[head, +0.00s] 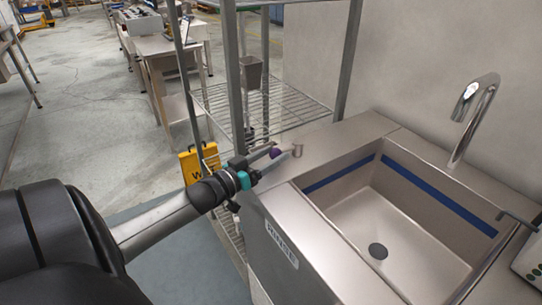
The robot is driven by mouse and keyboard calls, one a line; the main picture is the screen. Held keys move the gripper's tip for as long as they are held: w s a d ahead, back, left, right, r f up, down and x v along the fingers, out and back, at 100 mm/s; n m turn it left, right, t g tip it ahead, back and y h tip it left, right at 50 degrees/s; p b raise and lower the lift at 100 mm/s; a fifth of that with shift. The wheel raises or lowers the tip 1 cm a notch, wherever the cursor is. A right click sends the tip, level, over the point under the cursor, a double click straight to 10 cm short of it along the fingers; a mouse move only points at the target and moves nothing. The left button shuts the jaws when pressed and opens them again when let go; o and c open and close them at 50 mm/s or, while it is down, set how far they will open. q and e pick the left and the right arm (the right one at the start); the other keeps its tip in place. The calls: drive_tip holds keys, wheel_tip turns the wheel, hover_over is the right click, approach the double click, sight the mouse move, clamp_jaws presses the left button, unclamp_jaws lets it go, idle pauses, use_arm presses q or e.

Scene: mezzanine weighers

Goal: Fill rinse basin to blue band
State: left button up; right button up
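The rinse basin (345,205) is a steel sink set in a counter, with a plate reading RINSE on its front. A blue band (440,205) runs along its inner walls. Contact is unclear. My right gripper is out of view.
A dark lever or spout (518,220) and a pale box-like device (530,262) are at the right edge. A wire shelf rack (270,105) stands behind my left gripper. A yellow wet-floor sign (198,164) stands on the floor. Open floor lies at left.

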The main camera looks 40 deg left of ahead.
use_arm(q)
clamp_jaws()
idle(1.2)
